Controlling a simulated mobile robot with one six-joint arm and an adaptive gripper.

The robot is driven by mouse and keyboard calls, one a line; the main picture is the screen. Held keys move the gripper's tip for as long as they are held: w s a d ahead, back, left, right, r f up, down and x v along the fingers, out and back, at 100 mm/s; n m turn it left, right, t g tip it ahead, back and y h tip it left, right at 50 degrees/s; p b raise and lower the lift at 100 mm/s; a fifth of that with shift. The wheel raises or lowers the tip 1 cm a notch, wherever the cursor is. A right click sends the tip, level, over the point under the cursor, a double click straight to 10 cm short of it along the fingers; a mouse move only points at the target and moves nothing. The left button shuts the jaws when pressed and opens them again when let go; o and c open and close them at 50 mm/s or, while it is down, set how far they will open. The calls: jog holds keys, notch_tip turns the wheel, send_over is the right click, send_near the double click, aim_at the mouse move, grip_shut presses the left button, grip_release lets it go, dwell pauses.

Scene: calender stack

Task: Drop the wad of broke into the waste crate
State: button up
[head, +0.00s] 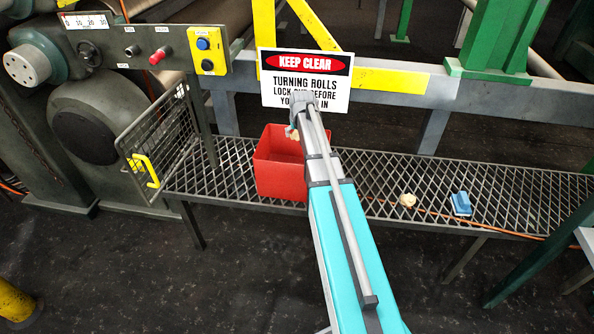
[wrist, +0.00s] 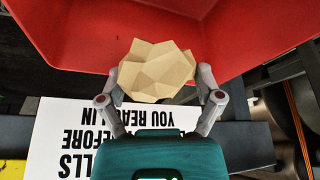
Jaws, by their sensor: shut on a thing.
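The wad of broke, a crumpled beige lump, is held between the two fingers of my gripper (wrist: 159,76); the wad (wrist: 157,70) fills the gap in the wrist view. In the head view only a small piece of the wad (head: 291,132) shows beside my gripper (head: 298,118), which is mostly hidden by my arm. The red waste crate (head: 278,182) stands on the grating, and the wad appears above its back part. The crate's red wall (wrist: 75,30) spreads behind the wad in the wrist view. The crate's floor is partly hidden by my arm.
A keep-clear sign (head: 305,80) hangs on the rail right behind my gripper. A small beige lump (head: 407,200) and a blue object (head: 461,204) lie on the grating (head: 510,190), right of my arm.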

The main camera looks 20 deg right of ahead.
jog(key=shift+f+b, duration=1)
jog(key=shift+f, duration=0.3)
jog(key=o, duration=0.7)
jog(key=shift+r, duration=0.1)
